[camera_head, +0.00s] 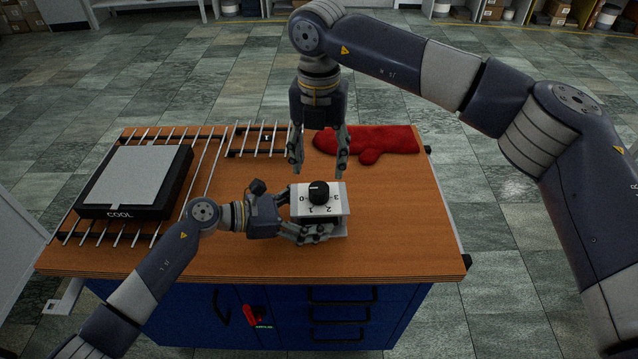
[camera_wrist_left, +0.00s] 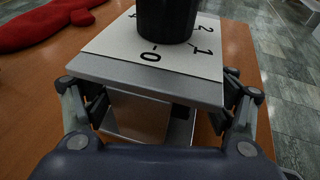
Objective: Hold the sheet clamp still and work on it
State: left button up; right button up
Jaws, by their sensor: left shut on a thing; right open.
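The sheet clamp (camera_head: 333,207) is a small pale block with a numbered top plate, standing on the wooden bench top. A black knob (camera_head: 318,192) stands on its plate, which carries the marks 0, 1, 2 and 3. My left gripper (camera_head: 298,214) is shut on the clamp's body from the left. In the left wrist view its fingers lie on both sides of the clamp (camera_wrist_left: 140,72), and the knob (camera_wrist_left: 166,18) is cut off at the top. My right gripper (camera_head: 320,166) is open and empty, pointing down above and behind the knob, apart from it.
A red oven mitt (camera_head: 370,141) lies at the back right. A black slab marked COOL (camera_head: 138,180) with a grey sheet rests on metal rods at the left. A blue cabinet (camera_head: 270,312) with a red tag is below. The bench's right front is clear.

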aim_at(319, 187)
notch_tip(319, 187, down, 8)
jog(key=shift+r, duration=0.25)
jog(key=c, duration=1.1)
